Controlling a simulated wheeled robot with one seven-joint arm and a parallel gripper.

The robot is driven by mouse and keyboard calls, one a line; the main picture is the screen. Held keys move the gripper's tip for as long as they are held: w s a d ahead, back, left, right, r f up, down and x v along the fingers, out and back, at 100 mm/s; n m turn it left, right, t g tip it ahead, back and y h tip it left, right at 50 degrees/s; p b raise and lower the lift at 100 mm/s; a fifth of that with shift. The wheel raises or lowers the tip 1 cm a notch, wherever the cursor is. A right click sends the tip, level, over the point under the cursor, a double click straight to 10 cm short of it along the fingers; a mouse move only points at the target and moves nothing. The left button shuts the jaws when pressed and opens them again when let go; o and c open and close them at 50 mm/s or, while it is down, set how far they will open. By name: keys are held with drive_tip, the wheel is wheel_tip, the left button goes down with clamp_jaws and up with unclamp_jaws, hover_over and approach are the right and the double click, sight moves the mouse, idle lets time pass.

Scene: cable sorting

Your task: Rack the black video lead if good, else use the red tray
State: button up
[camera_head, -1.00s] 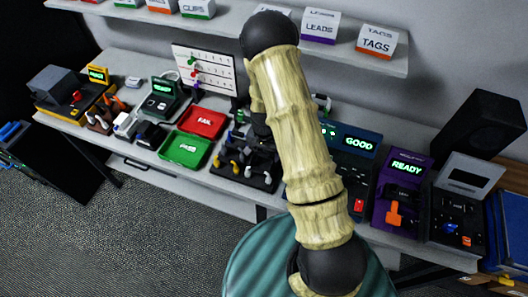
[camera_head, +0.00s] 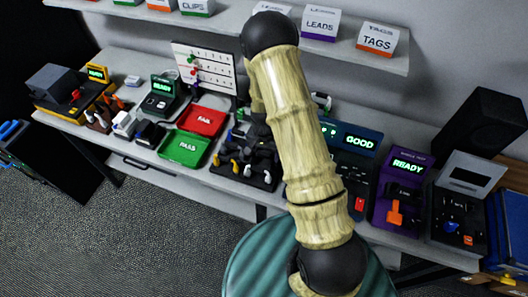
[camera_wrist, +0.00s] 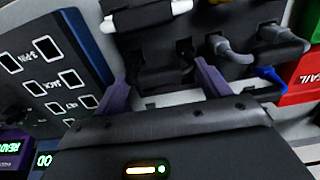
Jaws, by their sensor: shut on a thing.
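In the wrist view the purple fingers of my gripper (camera_wrist: 163,82) are shut on a dark piece, apparently the black video lead (camera_wrist: 162,76). It is at the black rack (camera_wrist: 140,42); dark on dark, I cannot tell whether it is seated in a slot. The rack also shows in the head view (camera_head: 262,180), with several plugs in it. My arm hides the gripper and lead there. A tester screen (camera_head: 361,143) reads GOOD in green. The red tray (camera_head: 218,117), marked FAIL, lies left of the arm; its edge also shows in the wrist view (camera_wrist: 298,95).
A green tray (camera_head: 186,163) marked PASS lies in front of the red one. A purple tester (camera_head: 397,205) reading READY stands on the right. In the wrist view, grey plugs (camera_wrist: 232,52) and a white one (camera_wrist: 150,20) sit near the fingers. A shelf runs above.

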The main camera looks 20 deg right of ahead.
drive_tip(key=o, duration=1.1)
drive_tip(key=shift+o, duration=0.2)
drive_tip(key=shift+r+p, duration=2.85)
drive_tip(key=shift+r, duration=1.2)
